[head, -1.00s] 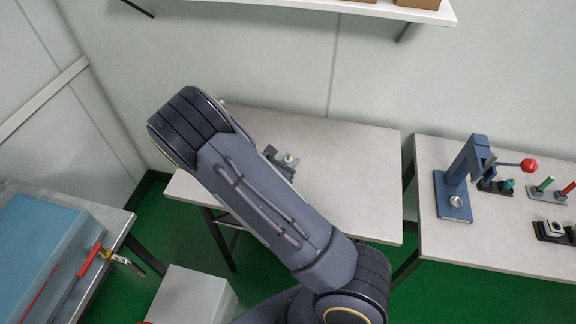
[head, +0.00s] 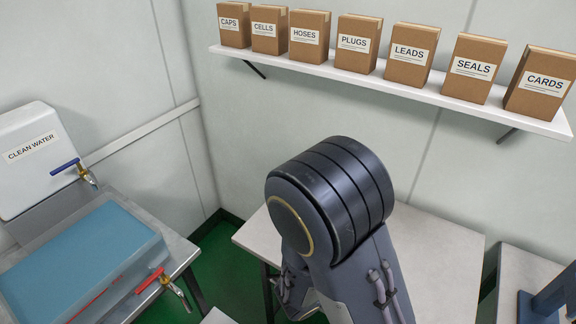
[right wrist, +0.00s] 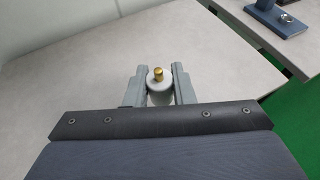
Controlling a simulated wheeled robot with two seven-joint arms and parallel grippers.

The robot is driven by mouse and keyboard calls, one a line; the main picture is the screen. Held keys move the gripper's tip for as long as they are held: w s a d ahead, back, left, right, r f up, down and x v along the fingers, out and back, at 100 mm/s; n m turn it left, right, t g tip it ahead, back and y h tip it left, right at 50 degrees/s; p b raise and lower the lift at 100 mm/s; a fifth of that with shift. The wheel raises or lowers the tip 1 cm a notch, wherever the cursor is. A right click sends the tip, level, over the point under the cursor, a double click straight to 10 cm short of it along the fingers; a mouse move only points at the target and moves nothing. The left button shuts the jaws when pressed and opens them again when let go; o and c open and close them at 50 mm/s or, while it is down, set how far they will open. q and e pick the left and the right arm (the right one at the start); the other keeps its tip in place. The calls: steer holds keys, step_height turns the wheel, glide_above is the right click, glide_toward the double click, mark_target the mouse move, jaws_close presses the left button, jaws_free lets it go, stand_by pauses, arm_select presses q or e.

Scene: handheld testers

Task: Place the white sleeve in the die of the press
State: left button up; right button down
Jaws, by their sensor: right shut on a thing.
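The white sleeve (right wrist: 160,92), a pale round piece with a brass-coloured tip on top, is between the two grey fingers of my right gripper (right wrist: 159,76) in the right wrist view. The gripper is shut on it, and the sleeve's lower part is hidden. The press (head: 546,302) is blue and cut off at the right edge of the head view. Its blue base (right wrist: 268,18) shows at the top right of the wrist view with the silver die (right wrist: 286,17) on it, well apart from the sleeve. My left gripper is not in view.
A pale table (right wrist: 80,70) lies under the gripper, with a gap before the press's table (head: 508,285). A shelf (head: 400,88) of labelled boxes is on the back wall.

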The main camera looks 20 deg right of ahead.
steer(key=w+a+r+n+t+y, duration=0.2)
steer(key=w+a+n+t+y, duration=0.2)
steer(key=w, duration=0.5)
steer(key=w+a+r+n+t+y, duration=0.3)
steer(key=w+a+n+t+y, duration=0.2)
steer(key=w, duration=0.4)
steer(key=shift+a+r+n, duration=0.15)
steer(key=shift+a+n, duration=0.4)
steer(key=shift+n, duration=0.65)
